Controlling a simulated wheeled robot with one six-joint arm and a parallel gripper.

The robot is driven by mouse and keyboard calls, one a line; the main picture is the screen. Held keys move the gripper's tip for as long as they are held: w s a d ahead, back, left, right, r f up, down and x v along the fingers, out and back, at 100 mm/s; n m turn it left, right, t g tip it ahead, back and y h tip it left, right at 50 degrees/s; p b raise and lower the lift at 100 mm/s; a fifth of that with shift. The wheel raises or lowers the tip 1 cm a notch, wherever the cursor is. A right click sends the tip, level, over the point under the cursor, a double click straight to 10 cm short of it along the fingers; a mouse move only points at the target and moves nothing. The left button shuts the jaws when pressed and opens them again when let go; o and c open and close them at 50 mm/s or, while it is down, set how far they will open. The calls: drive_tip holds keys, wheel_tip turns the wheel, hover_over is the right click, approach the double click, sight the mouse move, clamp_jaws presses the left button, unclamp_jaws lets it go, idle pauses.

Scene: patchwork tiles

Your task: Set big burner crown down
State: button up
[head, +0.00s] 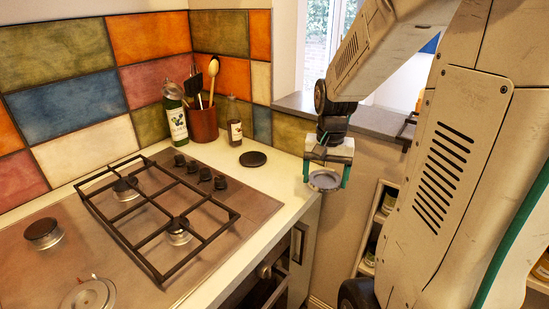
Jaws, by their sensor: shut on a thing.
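My gripper (326,176) is shut on a round grey metal burner crown (325,180), held level between its two teal-edged fingers. In the picture, the gripper and crown are just right of the counter's front right corner, apart from the hob. The steel hob (150,262) lies to the left. A wide, pale burner (88,295) at its lower left edge shows no black cap and is partly cut off by the frame. A round black cap (253,159) lies flat on the counter behind the hob's right end.
A black pan grate (160,228) stands over two smaller burners. Another black-capped burner (43,232) sits at the left. A green bottle (176,124), a utensil pot (203,123) and a small bottle (234,132) stand at the back wall. Open shelves (375,225) are below right.

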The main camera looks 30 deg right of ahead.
hover_over(291, 177)
drive_tip(key=shift+s+f, duration=0.3)
drive_tip(key=shift+f, duration=0.35)
drive_tip(key=shift+w+f, duration=0.15)
drive_tip(key=shift+f, duration=0.75)
drive_tip(key=shift+w+f, duration=0.1)
drive_tip(key=shift+f, duration=0.75)
drive_tip(key=shift+f, duration=0.2)
drive_tip(key=o, duration=1)
drive_tip(key=shift+r, duration=0.1)
